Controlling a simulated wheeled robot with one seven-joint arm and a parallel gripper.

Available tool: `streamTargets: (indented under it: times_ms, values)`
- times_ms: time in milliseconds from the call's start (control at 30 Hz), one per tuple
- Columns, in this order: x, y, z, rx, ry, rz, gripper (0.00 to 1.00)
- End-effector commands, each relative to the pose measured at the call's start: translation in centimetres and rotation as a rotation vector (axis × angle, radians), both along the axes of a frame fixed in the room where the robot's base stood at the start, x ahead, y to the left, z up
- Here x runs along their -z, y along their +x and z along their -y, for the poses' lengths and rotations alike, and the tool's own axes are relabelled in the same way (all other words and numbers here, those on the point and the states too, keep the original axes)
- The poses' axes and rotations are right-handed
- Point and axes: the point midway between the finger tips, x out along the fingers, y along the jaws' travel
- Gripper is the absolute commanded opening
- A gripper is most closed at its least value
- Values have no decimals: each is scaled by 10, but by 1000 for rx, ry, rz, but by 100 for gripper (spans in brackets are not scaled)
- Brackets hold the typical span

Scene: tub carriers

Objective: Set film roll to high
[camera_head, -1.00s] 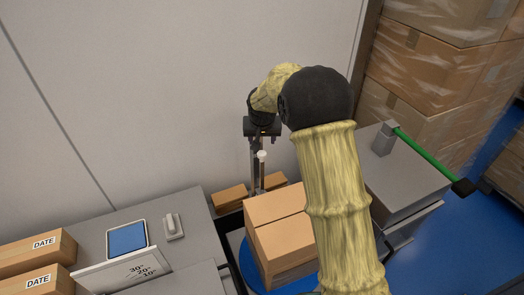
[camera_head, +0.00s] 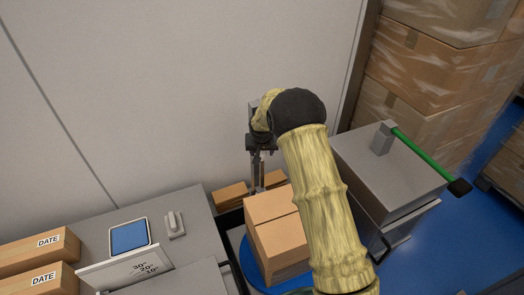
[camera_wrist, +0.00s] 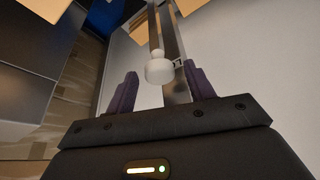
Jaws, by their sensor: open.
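My gripper (camera_wrist: 161,86) is open, with its two dark purple fingers apart. In the wrist view a white round knob (camera_wrist: 159,71) on a thin rod lies in the gap between the fingertips, and I see no clear contact. A grey upright post (camera_wrist: 172,40) stands just behind it. I cannot clearly identify the film roll; the knob and post may belong to it. In the head view my gripper (camera_head: 256,152) is at the post, near the wall and behind the cartons. The knob is hidden there.
Stacked brown cartons (camera_head: 278,232) stand on a blue round base (camera_head: 247,262) in front of the post. A grey cabinet with a green lever (camera_head: 425,158) is on the right. A grey counter with a tablet (camera_head: 129,237) and DATE boxes (camera_head: 35,252) is on the left.

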Motion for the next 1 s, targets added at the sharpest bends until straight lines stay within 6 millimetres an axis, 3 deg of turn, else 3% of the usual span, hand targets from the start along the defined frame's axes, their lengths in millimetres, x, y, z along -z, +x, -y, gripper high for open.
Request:
streamTargets:
  times_ms: [33,300,500,667,1000]
  values:
    - [0,0,0,0,0,0,53]
    - [0,0,0,0,0,0,0]
    - [-3,0,0,0,0,0,0]
    - [-20,0,0,0,1,2,0]
    - [-99,2,-1,0,3,7,0]
